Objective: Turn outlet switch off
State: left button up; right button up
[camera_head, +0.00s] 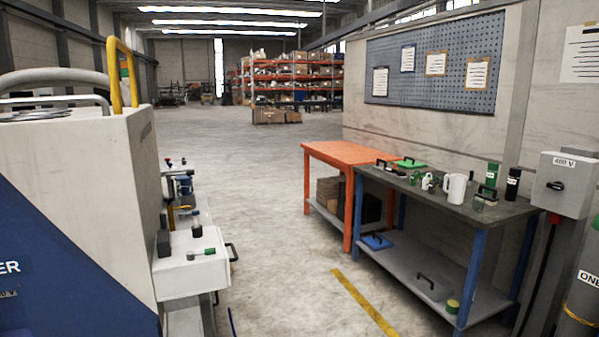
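A red and black cable (547,250) runs down from under the box. Neither of my grippers is in view.
A dark-topped workbench (452,203) with tools, a white jug (454,188) and bottles stands left of the box. An orange table (345,153) adjoins it. A grey gas cylinder (582,290) stands below the box. A large machine (80,170) fills the left. The floor between is clear.

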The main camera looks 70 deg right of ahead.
aim_at(557, 185)
jog(key=z, duration=1.6)
jog(key=l+z, duration=0.15)
jog(key=z, duration=0.35)
jog(key=i+l+z, duration=0.1)
jog(key=z, duration=0.35)
jog(key=l+z, duration=0.15)
jog(key=z, duration=0.35)
jog(key=i+z, duration=0.15)
jog(key=z, duration=0.35)
jog(key=i+l, duration=0.15)
jog(key=i, duration=0.2)
jog(key=i+l, duration=0.15)
jog(key=i, duration=0.2)
jog(key=k+z, duration=0.05)
